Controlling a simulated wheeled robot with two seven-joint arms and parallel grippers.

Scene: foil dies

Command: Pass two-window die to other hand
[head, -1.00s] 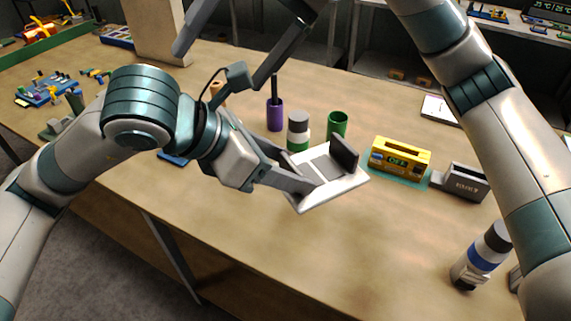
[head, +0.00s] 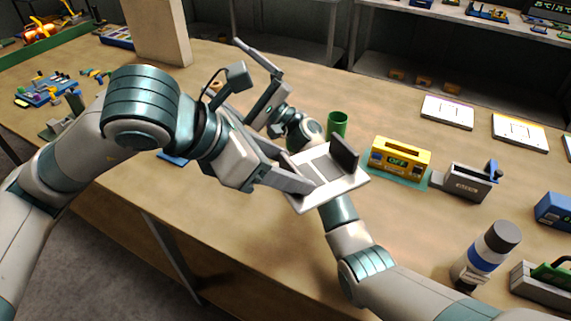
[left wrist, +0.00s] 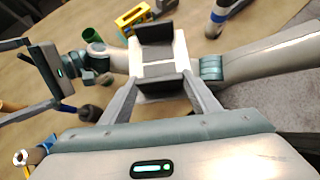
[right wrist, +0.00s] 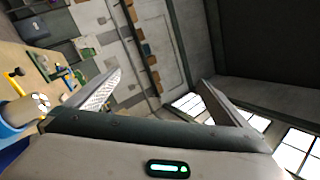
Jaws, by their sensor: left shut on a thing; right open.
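The die is a white plate (head: 352,183) with grey window areas and a dark upright block, held in the air above the table. My left gripper (head: 312,178) is shut on its near-left edge. In the left wrist view the die (left wrist: 180,48) sits between the fingertips. My right gripper (head: 225,75) is open and empty, behind and left of the die, apart from it. Its forearm passes under the die. In the left wrist view the right gripper (left wrist: 12,82) is at the left edge. The right wrist view shows its spread fingers with nothing between them.
A green cup (head: 337,124) stands just behind the die. A yellow box marked OFF (head: 400,157) and a grey holder (head: 468,183) stand to the right. A blue-banded bottle (head: 486,255) stands front right.

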